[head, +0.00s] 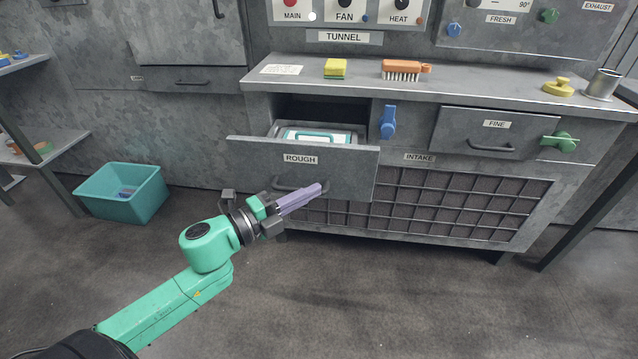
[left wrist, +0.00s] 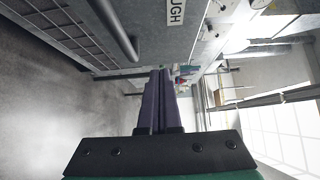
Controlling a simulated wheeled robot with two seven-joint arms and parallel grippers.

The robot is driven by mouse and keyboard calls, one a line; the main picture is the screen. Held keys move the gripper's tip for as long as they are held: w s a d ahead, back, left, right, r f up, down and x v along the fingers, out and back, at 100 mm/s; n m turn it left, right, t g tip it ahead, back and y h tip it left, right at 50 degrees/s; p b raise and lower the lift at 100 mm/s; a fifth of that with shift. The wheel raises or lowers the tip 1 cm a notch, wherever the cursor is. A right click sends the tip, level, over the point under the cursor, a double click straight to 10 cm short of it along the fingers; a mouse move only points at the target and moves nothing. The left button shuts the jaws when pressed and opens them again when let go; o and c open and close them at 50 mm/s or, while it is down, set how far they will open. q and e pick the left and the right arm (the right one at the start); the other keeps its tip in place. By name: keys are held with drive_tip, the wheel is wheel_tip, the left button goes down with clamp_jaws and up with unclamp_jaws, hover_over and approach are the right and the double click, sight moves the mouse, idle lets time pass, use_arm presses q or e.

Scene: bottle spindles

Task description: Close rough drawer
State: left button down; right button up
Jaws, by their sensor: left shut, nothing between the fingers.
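The grey drawer labelled ROUGH (head: 340,165) stands pulled out of the cabinet in the head view. A teal-edged item with a white face (head: 318,136) lies inside it. The drawer's bar handle (head: 298,184) is low on its front. My left gripper (head: 320,188), with purple fingers, is shut and empty in front of the drawer front, close to the handle. In the left wrist view the shut fingers (left wrist: 162,75) point past the drawer front, with the handle (left wrist: 114,28) up and to the left. I cannot tell whether they touch the drawer. My right gripper is not in view.
The cabinet top (head: 450,88) holds a yellow-green sponge (head: 335,68), an orange brush (head: 405,69) and a metal cup (head: 602,84). A closed drawer labelled FINE (head: 475,131) is to the right. A teal bin (head: 119,205) stands on the floor left. The floor in front is clear.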

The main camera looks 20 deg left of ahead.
sight(332, 171)
use_arm(q)
drive_tip(key=w, duration=0.4)
drive_tip(key=shift+w+b, duration=0.2)
drive_tip(key=shift+b, duration=0.15)
drive_tip(key=shift+w+a, duration=0.1)
drive_tip(key=shift+w, duration=0.35)
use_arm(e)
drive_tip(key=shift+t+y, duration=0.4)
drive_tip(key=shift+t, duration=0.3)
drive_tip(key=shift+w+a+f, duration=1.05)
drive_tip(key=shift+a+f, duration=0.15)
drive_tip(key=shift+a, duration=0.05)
use_arm(q)
drive_tip(key=shift+w, duration=0.1)
